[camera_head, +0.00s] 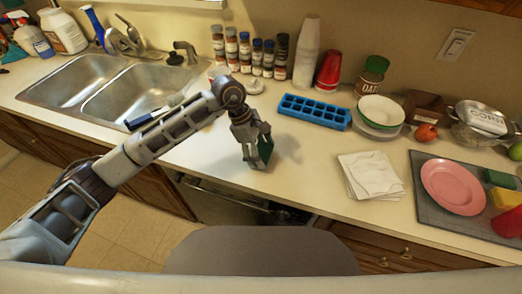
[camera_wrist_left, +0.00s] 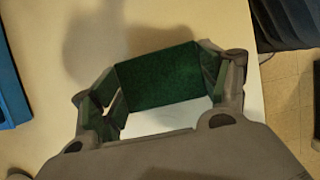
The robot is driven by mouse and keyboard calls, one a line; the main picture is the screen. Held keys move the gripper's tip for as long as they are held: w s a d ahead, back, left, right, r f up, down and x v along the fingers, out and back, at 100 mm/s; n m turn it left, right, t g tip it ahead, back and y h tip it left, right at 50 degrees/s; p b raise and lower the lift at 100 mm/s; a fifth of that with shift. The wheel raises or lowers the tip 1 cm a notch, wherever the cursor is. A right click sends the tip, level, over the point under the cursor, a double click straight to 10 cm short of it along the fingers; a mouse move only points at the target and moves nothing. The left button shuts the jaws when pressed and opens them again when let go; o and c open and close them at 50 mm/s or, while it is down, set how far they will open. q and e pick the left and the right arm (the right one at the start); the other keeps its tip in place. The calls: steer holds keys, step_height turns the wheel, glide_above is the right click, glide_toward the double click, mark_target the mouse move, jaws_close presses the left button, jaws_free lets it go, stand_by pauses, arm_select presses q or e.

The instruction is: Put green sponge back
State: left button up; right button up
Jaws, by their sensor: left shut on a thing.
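A green sponge (camera_head: 265,147) is held in my left gripper (camera_head: 256,158), over the counter near its front edge. In the left wrist view, the sponge's dark green face (camera_wrist_left: 157,82) spans between the two fingers of the left gripper (camera_wrist_left: 160,95). The fingers are shut on it, and its lower part looks white. I cannot tell whether it touches the counter. Another green block (camera_head: 499,179), like a sponge, lies on the grey mat (camera_head: 433,205) at the far right. My right gripper is not in view.
A blue ice tray (camera_head: 314,112) is behind and right of the gripper, with white napkins (camera_head: 370,175) farther right. A pink plate (camera_head: 453,187) and a yellow block (camera_head: 506,197) are on the mat. The sink (camera_head: 130,95) is left. Counter between gripper and napkins is clear.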

arm_select(q)
steer(key=shift+f, duration=0.2)
steer(key=o, duration=0.9)
steer(key=shift+o, duration=0.2)
steer(key=shift+r, duration=0.15)
steer(key=shift+w+a+r, duration=0.1)
steer(key=shift+r, duration=0.2)
steer(key=b+v, duration=0.1)
steer(key=v, duration=1)
steer(key=shift+r+b, duration=0.2)
steer(key=shift+b, duration=0.1)
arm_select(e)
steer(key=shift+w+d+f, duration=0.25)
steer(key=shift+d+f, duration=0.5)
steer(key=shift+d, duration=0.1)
